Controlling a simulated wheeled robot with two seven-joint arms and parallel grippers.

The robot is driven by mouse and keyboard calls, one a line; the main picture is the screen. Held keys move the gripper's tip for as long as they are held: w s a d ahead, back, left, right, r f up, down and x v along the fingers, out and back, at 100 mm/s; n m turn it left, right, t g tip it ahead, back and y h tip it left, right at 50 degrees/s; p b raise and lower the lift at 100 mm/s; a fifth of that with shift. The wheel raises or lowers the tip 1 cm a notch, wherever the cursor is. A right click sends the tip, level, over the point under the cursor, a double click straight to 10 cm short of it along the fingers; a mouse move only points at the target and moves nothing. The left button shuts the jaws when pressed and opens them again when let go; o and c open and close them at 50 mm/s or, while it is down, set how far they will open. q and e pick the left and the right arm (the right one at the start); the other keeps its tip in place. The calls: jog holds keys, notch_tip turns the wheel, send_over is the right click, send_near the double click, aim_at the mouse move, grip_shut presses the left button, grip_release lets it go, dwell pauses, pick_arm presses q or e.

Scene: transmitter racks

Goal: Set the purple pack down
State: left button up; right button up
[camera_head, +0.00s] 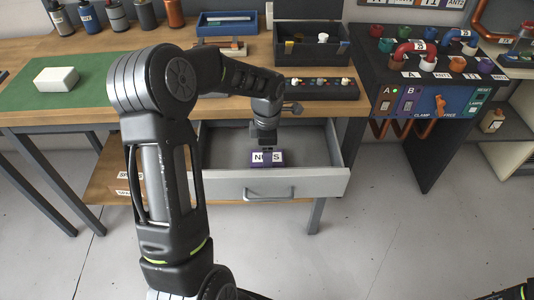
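The purple pack (278,158) with a white label is at the open grey drawer (310,148), inside its walls. My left gripper (265,151) points straight down at the pack, and a finger covers the middle of the label. The gripper appears shut on the pack; the far finger is hidden. I cannot tell whether the pack's underside touches the drawer floor. My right gripper is out of view; only a bit of my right arm shows at the lower right corner.
The drawer hangs under a wooden bench (90,45) with a green mat (95,90), a white block (56,79), a blue tray (227,23) and a dark open box (312,48). A dark console (430,75) stands to the right. The drawer floor beside the pack looks bare.

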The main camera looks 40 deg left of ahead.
pick_arm(q)
jog(key=shift+f, duration=0.2)
jog(key=o, duration=1.6)
jog(key=shift+c, duration=0.2)
jog(key=shift+r, duration=0.2)
notch_tip(320, 180, up, 12)
